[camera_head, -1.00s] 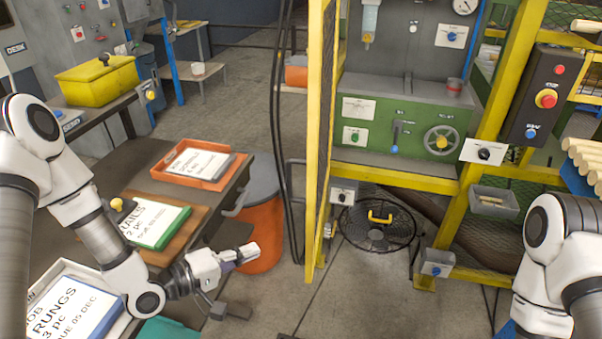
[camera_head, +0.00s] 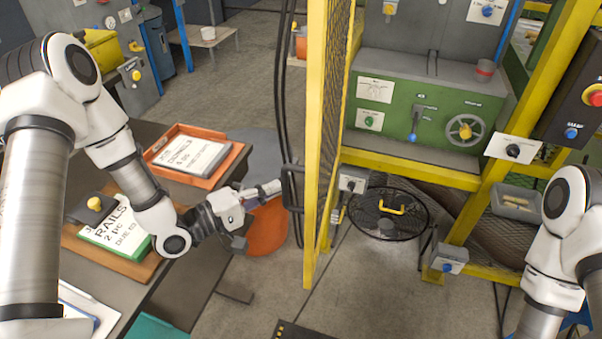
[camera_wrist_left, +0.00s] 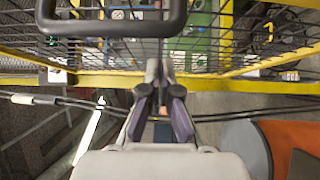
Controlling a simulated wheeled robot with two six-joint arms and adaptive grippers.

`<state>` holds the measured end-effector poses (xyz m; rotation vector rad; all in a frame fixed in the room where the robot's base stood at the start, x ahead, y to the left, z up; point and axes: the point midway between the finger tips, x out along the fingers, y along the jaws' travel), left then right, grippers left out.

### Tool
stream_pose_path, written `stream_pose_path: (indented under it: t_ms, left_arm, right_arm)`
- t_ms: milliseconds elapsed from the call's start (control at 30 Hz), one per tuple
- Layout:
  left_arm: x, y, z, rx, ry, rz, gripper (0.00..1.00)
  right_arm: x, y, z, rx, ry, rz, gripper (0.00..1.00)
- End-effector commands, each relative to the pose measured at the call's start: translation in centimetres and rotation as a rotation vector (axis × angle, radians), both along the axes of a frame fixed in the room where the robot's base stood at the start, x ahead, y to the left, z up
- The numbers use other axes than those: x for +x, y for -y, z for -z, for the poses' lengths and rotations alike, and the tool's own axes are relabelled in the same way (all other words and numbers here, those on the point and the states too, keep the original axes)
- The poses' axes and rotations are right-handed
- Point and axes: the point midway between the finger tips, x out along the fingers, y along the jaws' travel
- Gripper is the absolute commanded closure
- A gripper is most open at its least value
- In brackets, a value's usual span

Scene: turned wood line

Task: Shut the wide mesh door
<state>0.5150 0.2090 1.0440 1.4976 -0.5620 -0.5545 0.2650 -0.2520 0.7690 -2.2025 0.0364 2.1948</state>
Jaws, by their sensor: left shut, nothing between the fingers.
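The wide mesh door (camera_head: 317,130) stands open, seen nearly edge-on in the head view, with a yellow frame and dark mesh. Its black handle (camera_head: 291,180) is on the left face. My left gripper (camera_head: 278,187) is shut and empty, its tips close to the handle; I cannot tell whether they touch. In the left wrist view, the shut fingers (camera_wrist_left: 160,75) point at the mesh and the lower yellow rail (camera_wrist_left: 100,80), with the black handle (camera_wrist_left: 115,27) across the top. My right arm shows at the right edge; its gripper is out of view.
Behind the door frame are a green machine (camera_head: 425,115) and a round black guard with a yellow handle (camera_head: 385,215). A dark table (camera_head: 185,275) with job trays stands at left, an orange bin (camera_head: 268,230) beside the door.

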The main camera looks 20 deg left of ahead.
Motion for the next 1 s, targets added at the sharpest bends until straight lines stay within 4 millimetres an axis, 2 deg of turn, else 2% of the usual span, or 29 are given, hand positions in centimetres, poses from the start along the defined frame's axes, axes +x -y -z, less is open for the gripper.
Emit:
stream_pose_path:
  t_ms: [233,400,833,1000]
  left_arm:
    - [3.6,3.4,-0.2,0.004,0.001,0.007,1.0]
    - [5.1,4.5,-0.2,0.002,0.001,0.002,1.0]
    - [5.4,4.7,0.0,0.001,0.001,0.0,1.0]
    - [5.9,5.4,0.1,0.002,0.001,0.003,1.0]
  right_arm:
    - [0.0,0.0,-1.3,0.0,0.001,0.0,0.0]
    - [0.0,0.0,-1.7,0.0,0.001,0.0,0.0]
    - [0.0,0.0,-1.7,0.0,0.001,0.0,0.0]
    - [0.0,0.0,-1.4,0.0,0.001,0.0,0.0]
